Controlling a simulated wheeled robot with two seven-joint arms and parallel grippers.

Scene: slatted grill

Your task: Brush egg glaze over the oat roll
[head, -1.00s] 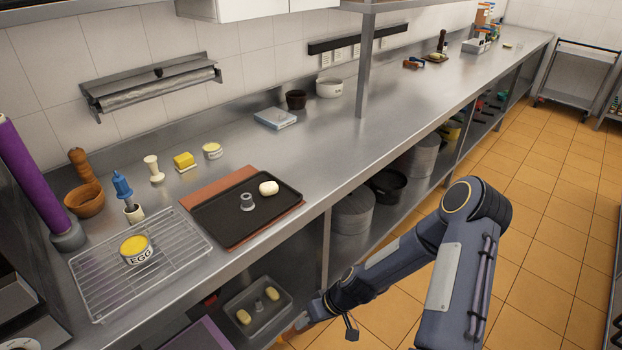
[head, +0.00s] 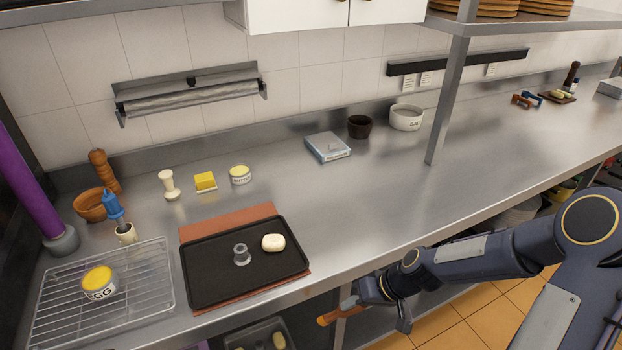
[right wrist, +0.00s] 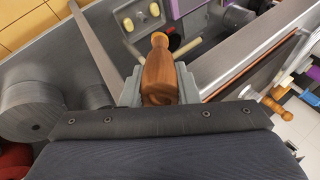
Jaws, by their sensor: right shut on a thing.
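My right gripper (head: 345,306) is just off the counter's front edge, right of the black tray. It is shut on a brown turned-wood object (head: 328,319), which also shows between the fingers in the right wrist view (right wrist: 160,72); its far end is unclear. A pale roll (head: 273,242) lies on the black tray (head: 208,285). The egg tin (head: 100,284), with a yellow top, stands on the wire rack (head: 150,309) at left. My left gripper is not in view.
A small grey cylinder (head: 241,254) stands on the black tray beside the roll. A butter tin (head: 240,175), yellow block (head: 205,181) and wooden bowl (head: 91,205) stand behind. A lower tray (head: 250,336) sits under the counter. The counter (head: 390,190) right of the tray is clear.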

